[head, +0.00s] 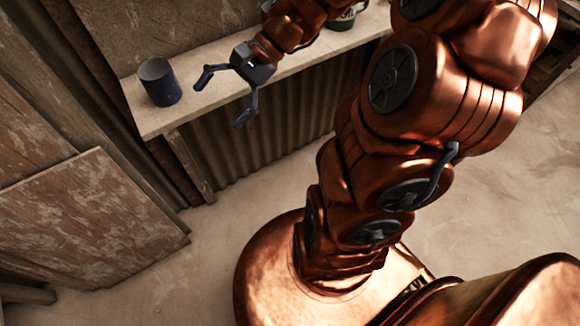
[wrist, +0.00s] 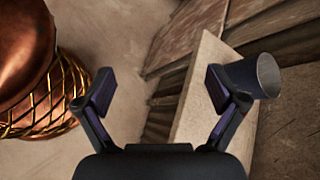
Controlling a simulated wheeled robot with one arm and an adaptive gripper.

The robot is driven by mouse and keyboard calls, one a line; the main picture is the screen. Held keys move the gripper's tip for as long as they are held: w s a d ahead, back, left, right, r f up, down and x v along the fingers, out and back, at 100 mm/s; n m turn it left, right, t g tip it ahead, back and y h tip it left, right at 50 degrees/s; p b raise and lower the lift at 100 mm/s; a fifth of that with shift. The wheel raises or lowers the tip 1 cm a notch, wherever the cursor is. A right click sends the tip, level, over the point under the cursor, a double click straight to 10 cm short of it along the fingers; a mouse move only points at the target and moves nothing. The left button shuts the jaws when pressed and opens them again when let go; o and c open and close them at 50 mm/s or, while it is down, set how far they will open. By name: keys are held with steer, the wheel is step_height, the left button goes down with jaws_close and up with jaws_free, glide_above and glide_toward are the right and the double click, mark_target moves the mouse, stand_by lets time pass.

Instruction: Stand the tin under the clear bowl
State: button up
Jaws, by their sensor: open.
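A dark blue-grey tin (head: 160,84), shaped like an open-topped cylinder, stands upright near the left end of a narrow pale shelf. It also shows in the wrist view (wrist: 268,76), partly hidden behind the right finger. My gripper (head: 222,99) is open and empty at the front edge of the shelf, to the right of the tin. In the wrist view the space between its fingers (wrist: 160,90) holds nothing, and the tin lies outside them. I cannot make out a clear bowl in either view.
The shelf (head: 205,85) runs along the wall above a corrugated panel. A dark round object (head: 343,20) stands farther right on it, partly hidden by my arm. A wooden board (head: 85,220) leans at the left. The floor before the shelf looks clear.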

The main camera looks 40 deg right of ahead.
steer(key=s+a+f+n+g+h, duration=0.25)
steer(key=s+n+h, duration=0.3)
steer(key=s, duration=0.45)
steer(key=s+d+n+h, duration=0.5)
steer(key=s+n, duration=0.2)
steer(key=s, duration=0.1)
steer(key=shift+s+f, duration=0.15)
steer(key=shift+s, duration=0.25)
